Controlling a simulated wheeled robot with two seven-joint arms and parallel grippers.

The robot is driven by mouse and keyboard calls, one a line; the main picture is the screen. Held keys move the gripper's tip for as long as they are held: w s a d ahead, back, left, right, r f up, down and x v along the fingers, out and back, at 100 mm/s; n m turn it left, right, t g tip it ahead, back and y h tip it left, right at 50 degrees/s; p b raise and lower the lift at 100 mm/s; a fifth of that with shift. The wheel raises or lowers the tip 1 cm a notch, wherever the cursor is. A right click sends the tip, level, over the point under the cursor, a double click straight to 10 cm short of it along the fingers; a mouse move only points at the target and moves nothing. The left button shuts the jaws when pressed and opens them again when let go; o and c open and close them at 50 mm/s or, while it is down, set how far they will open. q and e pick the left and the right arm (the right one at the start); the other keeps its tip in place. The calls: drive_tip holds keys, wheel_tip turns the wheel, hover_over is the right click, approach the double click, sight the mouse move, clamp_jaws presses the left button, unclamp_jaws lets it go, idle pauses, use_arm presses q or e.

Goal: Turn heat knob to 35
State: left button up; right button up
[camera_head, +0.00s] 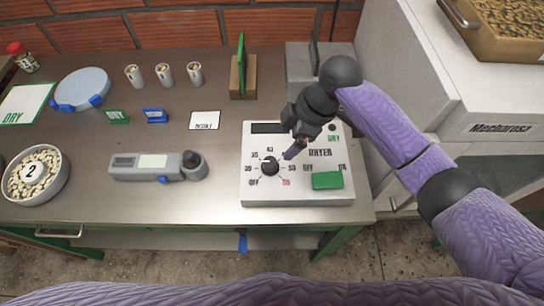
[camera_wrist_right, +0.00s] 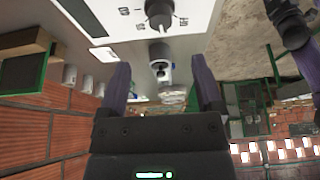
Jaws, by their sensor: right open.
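The black round heat knob (camera_head: 270,166) sits on the left of the white dryer control box (camera_head: 256,196). Labels around it include OFF, 35, 40, 50 and a red mark. I cannot tell surely which label its pointer faces. My right gripper (camera_head: 291,153) is above the box, just up and right of the knob, apart from it. In the right wrist view the knob (camera_wrist_right: 159,14) shows at the top, beyond the fingertips. My right gripper (camera_wrist_right: 160,75) is open there with nothing between its fingers. My left gripper is not in view.
A green button (camera_head: 327,180) is on the box, right of the knob. A grey handheld meter (camera_head: 155,167) and a bowl of beans (camera_head: 36,174) stand to the left. A green board in a wooden stand (camera_head: 242,75) is behind. A white machine (camera_head: 480,100) stands at right.

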sight(270, 162)
drive_tip(key=b+x, duration=0.2)
drive_tip(key=x, duration=0.7)
drive_tip(key=shift+b, duration=0.3)
drive_tip(key=shift+a+f, duration=0.15)
drive_tip(key=shift+f, duration=0.05)
drive_tip(key=c, duration=0.5)
clamp_jaws()
